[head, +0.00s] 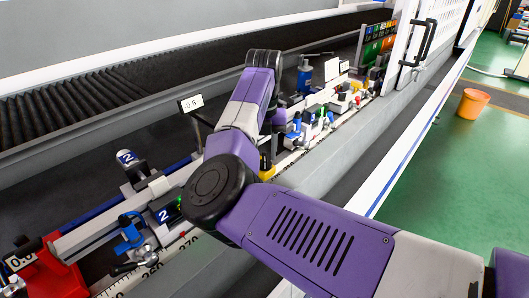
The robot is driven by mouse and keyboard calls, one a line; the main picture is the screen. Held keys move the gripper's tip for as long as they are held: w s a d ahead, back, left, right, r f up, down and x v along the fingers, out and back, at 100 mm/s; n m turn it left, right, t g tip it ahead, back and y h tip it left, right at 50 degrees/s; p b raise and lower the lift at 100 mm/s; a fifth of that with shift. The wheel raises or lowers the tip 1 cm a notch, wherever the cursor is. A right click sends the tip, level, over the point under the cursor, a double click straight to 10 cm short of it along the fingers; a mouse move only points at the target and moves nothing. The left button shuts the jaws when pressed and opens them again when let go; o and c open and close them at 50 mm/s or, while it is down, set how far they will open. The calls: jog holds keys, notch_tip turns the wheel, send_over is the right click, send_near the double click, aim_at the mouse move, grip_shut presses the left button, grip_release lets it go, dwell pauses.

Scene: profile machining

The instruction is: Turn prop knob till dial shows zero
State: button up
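A white sign reading "-0.6" (190,103) stands on a dark stalk left of my arm, above the rail. Another white readout (20,262) sits by a red block (55,275) at the lower left; its figures look like 0.5 but are cut by tilt and blur. I cannot tell which part is the prop knob. My purple arm crosses the middle and bends down behind its own elbow. My gripper is hidden there, so its fingers and any contact do not show.
A ruler strip (150,272) runs along the bed's front. More coloured units (320,115) crowd the rail beyond my arm. A small yellow part (266,172) shows beside my forearm. A black door handle (418,42) is at upper right. An orange bucket (473,103) stands on the green floor.

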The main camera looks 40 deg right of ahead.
jog(key=shift+f, duration=0.6)
grip_shut()
